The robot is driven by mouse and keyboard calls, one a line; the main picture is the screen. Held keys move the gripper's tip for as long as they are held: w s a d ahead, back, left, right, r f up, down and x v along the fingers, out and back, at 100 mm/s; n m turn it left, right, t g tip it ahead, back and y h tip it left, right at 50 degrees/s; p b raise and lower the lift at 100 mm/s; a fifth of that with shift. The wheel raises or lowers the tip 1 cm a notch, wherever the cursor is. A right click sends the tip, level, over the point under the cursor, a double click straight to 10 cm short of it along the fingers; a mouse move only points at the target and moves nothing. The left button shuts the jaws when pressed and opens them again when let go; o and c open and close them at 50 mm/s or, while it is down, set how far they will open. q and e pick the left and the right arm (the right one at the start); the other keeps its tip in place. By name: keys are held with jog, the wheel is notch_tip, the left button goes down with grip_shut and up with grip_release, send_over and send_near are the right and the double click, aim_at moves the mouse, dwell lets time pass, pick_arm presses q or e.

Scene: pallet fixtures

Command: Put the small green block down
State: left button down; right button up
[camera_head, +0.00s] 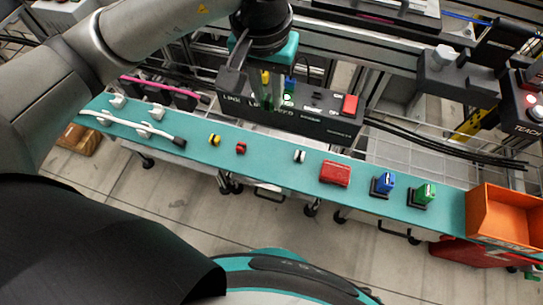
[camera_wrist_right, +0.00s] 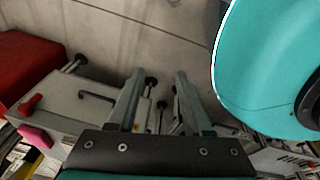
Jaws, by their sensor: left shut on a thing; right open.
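My left gripper (camera_head: 276,98) hangs from the top in the head view, in front of the dark control box. It is shut on the small green block (camera_head: 289,86), which is mostly hidden by the fingers and shows only as a small patch of colour. Another green block (camera_head: 427,192) and a blue block (camera_head: 385,181) stand on black bases on the teal bench top (camera_head: 270,165). My right gripper (camera_wrist_right: 158,92) shows in the right wrist view, open and empty above the floor.
The control box (camera_head: 315,118) with a red button (camera_head: 350,104) runs along the bench's back edge. A red block (camera_head: 335,173), small coloured pieces, white fixtures with a white cable (camera_head: 130,124) and an orange bin (camera_head: 502,215) are on the bench. Bare bench shows between them.

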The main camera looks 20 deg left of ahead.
aim_at(266, 106)
pick_arm(q)
notch_tip(266, 106, down, 6)
jog(key=shift+s+a+r+b, duration=0.1)
jog(key=shift+r+b, duration=0.05)
jog(key=shift+b, duration=0.55)
notch_tip(266, 106, down, 9)
jog(key=shift+f+b, duration=0.1)
jog(key=shift+b, duration=1.15)
jog(key=shift+f+b, duration=0.65)
jog(key=shift+f, duration=1.75)
pick_arm(e)
jog(key=w+a+r, duration=0.4)
jog(key=w+a, duration=0.2)
jog(key=w, duration=0.2)
jog(key=shift+w+r+y, duration=0.2)
jog(key=shift+w+y, duration=0.1)
pick_arm(q)
jog(key=shift+f, duration=0.1)
pick_arm(e)
jog(key=shift+w+a, duration=0.1)
jog(key=shift+a, duration=0.05)
pick_arm(q)
jog(key=c, duration=0.7)
grip_release()
pick_arm(e)
jog(key=shift+w+a+r, duration=0.1)
jog(key=shift+r, duration=0.2)
